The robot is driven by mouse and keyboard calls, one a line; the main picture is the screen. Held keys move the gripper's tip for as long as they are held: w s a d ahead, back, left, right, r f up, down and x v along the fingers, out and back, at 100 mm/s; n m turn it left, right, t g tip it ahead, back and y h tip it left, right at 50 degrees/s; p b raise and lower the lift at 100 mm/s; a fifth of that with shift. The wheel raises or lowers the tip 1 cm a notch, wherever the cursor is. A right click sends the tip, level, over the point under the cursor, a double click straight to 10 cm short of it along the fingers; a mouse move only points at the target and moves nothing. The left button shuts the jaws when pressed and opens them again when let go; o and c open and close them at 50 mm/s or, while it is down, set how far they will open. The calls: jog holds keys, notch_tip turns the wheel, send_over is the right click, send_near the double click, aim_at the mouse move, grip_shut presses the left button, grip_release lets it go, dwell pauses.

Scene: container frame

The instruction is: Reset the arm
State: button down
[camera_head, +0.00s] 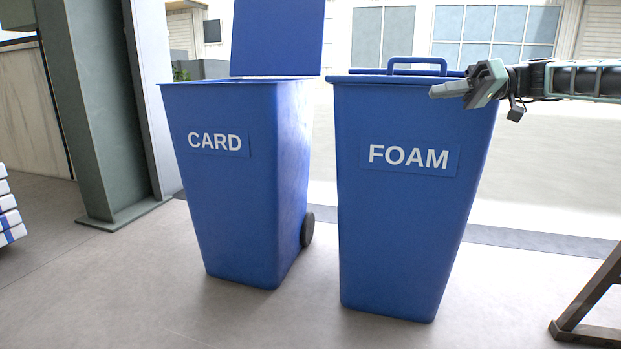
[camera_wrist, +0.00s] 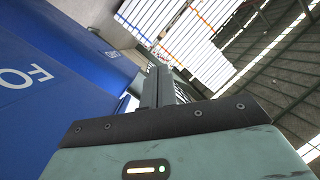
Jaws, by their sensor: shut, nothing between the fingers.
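My gripper (camera_head: 440,91) is at the upper right of the head view, on my arm reaching in from the right edge. It points left, in front of the upper rim of the FOAM bin. Its fingers are together and hold nothing. In the wrist view the closed fingers (camera_wrist: 157,88) point up the picture, with blue bin surface to their left. I cannot tell whether the gripper touches the bin.
The blue FOAM bin (camera_head: 400,230) stands with its lid shut. The blue CARD bin (camera_head: 235,205) stands to its left with its lid (camera_head: 277,38) raised. A green-grey steel column (camera_head: 90,110) is at left. A brown stand (camera_head: 592,305) is at lower right. Floor in front is clear.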

jog(key=s+a+f+m+g+h+p, duration=0.15)
jog(key=s+a+f+h, duration=0.35)
jog(key=s+a, duration=0.5)
jog(key=s+a+f+g+h+p, duration=0.25)
jog(key=s+a+f, duration=0.4)
jog(key=a, duration=0.65)
jog(key=s+f+t+h+p, duration=0.1)
jog(key=s+f+h, duration=0.2)
jog(key=s, duration=0.4)
jog(key=s+f+h, duration=0.2)
jog(key=s+f, duration=0.1)
jog(key=s, duration=0.4)
jog(key=s+d+f+m+t+h+p, duration=0.1)
jog(key=s+d+f+t+h+p, duration=0.15)
jog(key=s+d, duration=0.85)
notch_tip(320, 180, up, 36)
jog(key=s+a+p, duration=0.1)
jog(key=p, duration=3.6)
jog(key=shift+s+a+r+h, duration=0.15)
jog(key=shift+s+a+h, duration=0.15)
jog(key=shift+a, duration=0.1)
